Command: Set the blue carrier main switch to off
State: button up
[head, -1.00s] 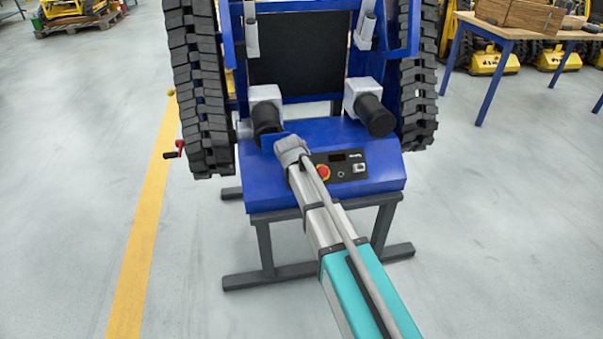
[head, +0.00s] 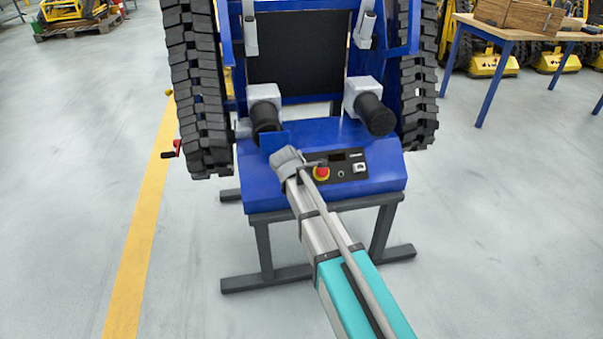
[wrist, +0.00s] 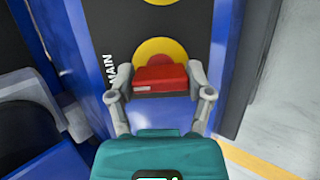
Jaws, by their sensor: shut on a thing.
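The blue carrier (head: 330,190) stands on a dark frame, with a black control panel (head: 350,167) on its sloping blue front. In the wrist view the main switch is a red handle (wrist: 160,78) on a yellow disc (wrist: 160,47), beside the white word MAIN. My gripper (wrist: 161,90) is shut on the red handle, one grey finger at each side. The handle lies crosswise in the wrist picture. Its position marks cannot be read.
A red button on a yellow base (head: 321,173) sits on the panel close to my arm. Two black cylinders (head: 375,115) stick out above the panel. Black tracks (head: 196,90) flank the carrier. A wooden table (head: 500,32) stands at back right.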

jog(key=shift+w+r, duration=0.1)
jog(key=shift+w, duration=0.2)
jog(key=o, duration=1.1)
jog(key=shift+o, duration=0.2)
jog(key=shift+s, duration=0.15)
jog(key=shift+s, duration=0.1)
